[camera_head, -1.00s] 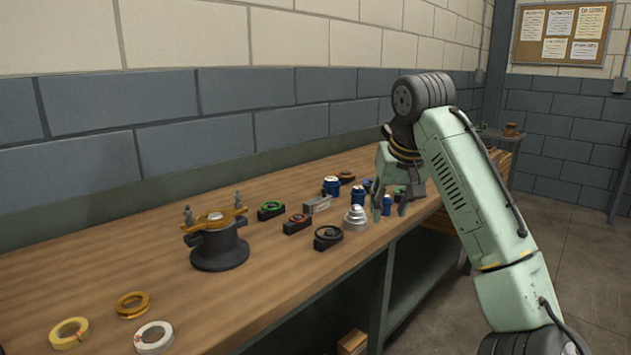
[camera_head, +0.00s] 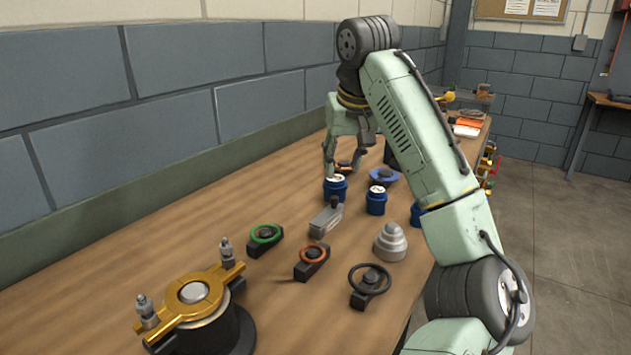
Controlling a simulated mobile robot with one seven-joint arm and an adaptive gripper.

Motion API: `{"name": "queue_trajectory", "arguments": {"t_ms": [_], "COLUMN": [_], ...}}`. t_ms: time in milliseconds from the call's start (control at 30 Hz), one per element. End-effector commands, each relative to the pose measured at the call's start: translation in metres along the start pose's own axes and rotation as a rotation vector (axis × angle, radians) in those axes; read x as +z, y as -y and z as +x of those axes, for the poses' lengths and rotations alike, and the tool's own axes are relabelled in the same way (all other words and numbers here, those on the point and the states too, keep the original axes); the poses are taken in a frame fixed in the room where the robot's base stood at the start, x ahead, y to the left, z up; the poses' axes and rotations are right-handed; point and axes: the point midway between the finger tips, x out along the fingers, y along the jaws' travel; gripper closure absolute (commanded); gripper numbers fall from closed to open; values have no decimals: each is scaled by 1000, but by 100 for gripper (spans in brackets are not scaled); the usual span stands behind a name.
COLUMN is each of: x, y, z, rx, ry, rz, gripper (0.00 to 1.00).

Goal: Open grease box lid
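I cannot tell for sure which thing is the grease box. A small grey metal box-like piece (camera_head: 326,219) with a raised black end lies mid-bench. Beyond it stand blue round containers with pale tops: one (camera_head: 335,191) at the left, one (camera_head: 376,203) in the middle, and one (camera_head: 417,213) partly hidden by my arm. My gripper (camera_head: 343,168) points down just behind or above the left blue container. Its fingers are apart and I see nothing held between them. Whether a fingertip touches that container is unclear.
Nearer stand a green-ringed wheel (camera_head: 265,234), an orange-ringed wheel (camera_head: 311,254), a black handwheel (camera_head: 370,281) and a stepped silver cone (camera_head: 390,241). A dark casing with a gold clamp (camera_head: 205,291) fills the bench's near left. A blue dish (camera_head: 384,175) lies behind. The wall bounds the left.

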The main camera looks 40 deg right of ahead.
Motion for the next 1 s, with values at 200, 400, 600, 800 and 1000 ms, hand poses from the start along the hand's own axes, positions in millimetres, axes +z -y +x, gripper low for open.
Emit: {"name": "queue_trajectory", "arguments": {"t_ms": [200, 400, 600, 800, 1000], "x": [0, 0, 0, 0, 0], "y": [0, -1, 0, 0, 0], "z": [13, 48, 84, 104, 108], "rx": [-2, 0, 0, 0, 0], "ry": [1, 2, 2, 0, -1], "rz": [1, 1, 0, 0, 0], "gripper": [64, 64, 64, 64, 64]}}
